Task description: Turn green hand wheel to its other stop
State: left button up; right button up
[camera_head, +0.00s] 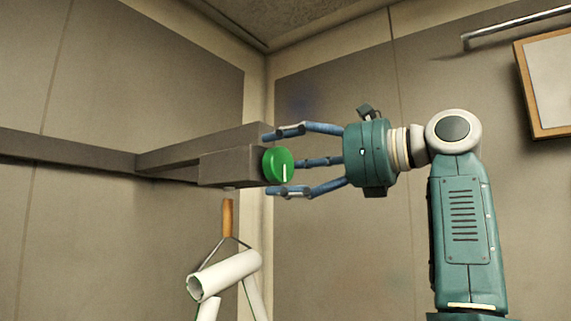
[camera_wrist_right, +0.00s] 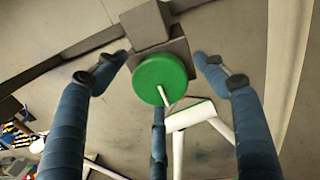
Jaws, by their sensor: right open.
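The green hand wheel (camera_head: 279,165) sits on the end of a grey box-shaped bracket (camera_head: 228,167) in the middle of the head view. A white mark runs on its face toward the bottom. My right gripper (camera_head: 281,163) reaches in from the right with its blue fingers spread open around the wheel. In the right wrist view, the wheel (camera_wrist_right: 158,79) lies between the fingers, with gaps at both sides, and its white mark points down and slightly right. I cannot tell whether the lower finger touches it. My left gripper is out of view.
A grey rail (camera_head: 65,151) runs along the left wall to the bracket. Below hangs a paint roller (camera_head: 224,274) with a wooden handle. A framed board (camera_head: 551,84) and a metal bar (camera_head: 520,24) are on the right wall. Colourful small items (camera_wrist_right: 18,131) lie lower left in the wrist view.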

jog(key=v, duration=1.2)
jog(key=shift+w, duration=0.15)
